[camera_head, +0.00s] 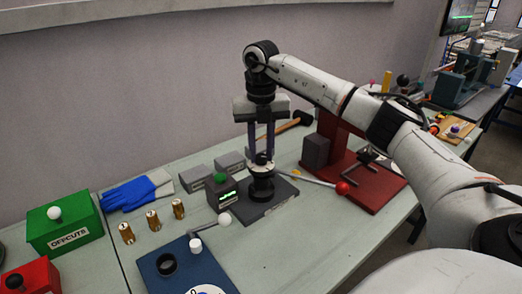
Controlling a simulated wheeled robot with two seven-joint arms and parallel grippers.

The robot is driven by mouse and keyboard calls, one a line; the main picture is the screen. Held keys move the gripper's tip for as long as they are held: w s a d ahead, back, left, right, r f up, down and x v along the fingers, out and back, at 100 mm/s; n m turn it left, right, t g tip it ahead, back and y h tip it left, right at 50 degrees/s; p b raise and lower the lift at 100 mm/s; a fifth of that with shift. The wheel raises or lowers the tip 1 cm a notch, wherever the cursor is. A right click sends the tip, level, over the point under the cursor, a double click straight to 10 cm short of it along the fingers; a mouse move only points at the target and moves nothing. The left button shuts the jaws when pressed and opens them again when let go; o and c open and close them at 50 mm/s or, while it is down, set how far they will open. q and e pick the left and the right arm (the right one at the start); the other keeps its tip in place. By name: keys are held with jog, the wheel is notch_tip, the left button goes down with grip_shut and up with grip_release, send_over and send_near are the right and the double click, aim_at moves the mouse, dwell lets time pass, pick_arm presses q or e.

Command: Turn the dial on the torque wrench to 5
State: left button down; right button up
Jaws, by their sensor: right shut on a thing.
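My right gripper (262,150) points straight down over a dark grey plate (277,208). Its fingers are shut around a small light-and-dark knob-like top (261,158) of a black stepped post (261,184) standing on the plate. The fingers partly hide this top. Beside the post is a dark grey box (222,196) with a lit green display and a green knob (220,178). I cannot tell the display's reading or read any dial marks. No part is clearly recognisable as the torque wrench. My left gripper is out of view.
A red stand (366,185) and a rod with a red ball (342,187) lie to the right. Several brass fittings (152,220), blue gloves (128,194), a green OFFCUTS box (64,224) and a blue plate (182,266) are to the left.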

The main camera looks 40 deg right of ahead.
aim_at(262, 156)
jog(key=m, duration=0.7)
dwell(0.5)
jog(key=o, duration=1)
jog(key=shift+o, duration=0.2)
notch_tip(262, 156, up, 10)
jog(key=shift+r, duration=0.2)
